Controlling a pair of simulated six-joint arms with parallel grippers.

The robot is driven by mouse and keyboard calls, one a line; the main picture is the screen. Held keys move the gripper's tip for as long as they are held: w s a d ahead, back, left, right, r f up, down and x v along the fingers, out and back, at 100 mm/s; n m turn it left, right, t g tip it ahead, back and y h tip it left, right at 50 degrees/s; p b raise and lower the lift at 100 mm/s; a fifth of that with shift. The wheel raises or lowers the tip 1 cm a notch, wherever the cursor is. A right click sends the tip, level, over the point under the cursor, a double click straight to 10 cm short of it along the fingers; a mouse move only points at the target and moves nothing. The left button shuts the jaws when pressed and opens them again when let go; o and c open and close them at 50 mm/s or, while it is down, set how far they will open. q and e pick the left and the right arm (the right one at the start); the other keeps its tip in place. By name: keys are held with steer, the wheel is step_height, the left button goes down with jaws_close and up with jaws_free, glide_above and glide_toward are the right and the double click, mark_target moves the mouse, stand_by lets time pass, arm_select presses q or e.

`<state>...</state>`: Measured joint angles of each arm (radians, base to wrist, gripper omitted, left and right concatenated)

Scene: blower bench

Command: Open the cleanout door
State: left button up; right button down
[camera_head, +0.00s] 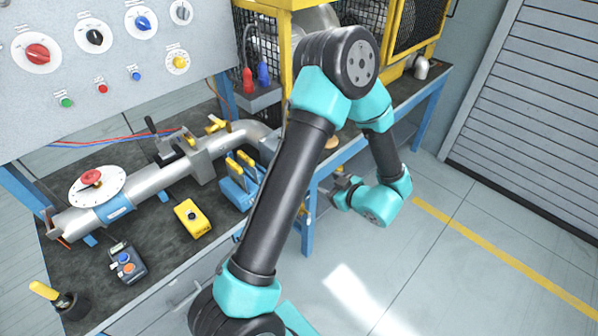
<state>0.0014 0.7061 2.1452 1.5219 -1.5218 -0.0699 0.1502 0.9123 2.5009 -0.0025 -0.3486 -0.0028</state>
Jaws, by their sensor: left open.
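My left arm reaches across the middle of the view, bends over at the top and comes back down. Its gripper (336,189) is at the right end of the bench, beside the blue bench leg, pointing left and partly hidden by my own arm links. It is small here, but the jaws look apart with nothing seen between them. I cannot pick out a cleanout door for certain. The grey pipe (150,182) runs along the bench and curves away behind my arm, and part of the yellow-framed blower housing (275,50) is hidden too. My right gripper is not in view.
A grey control panel (75,75) with knobs stands at upper left. A yellow button box (192,217), a dark control box (127,264) and a blue clamp-like fixture (238,185) sit on the bench. The floor (455,265) at right is open, up to a grey shutter (535,110).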

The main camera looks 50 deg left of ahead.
arm_select(q)
steer(key=x, duration=1.6)
steer(key=shift+s+a+f, duration=0.1)
steer(key=shift+a, duration=0.05)
steer(key=shift+c, duration=0.2)
jaws_close()
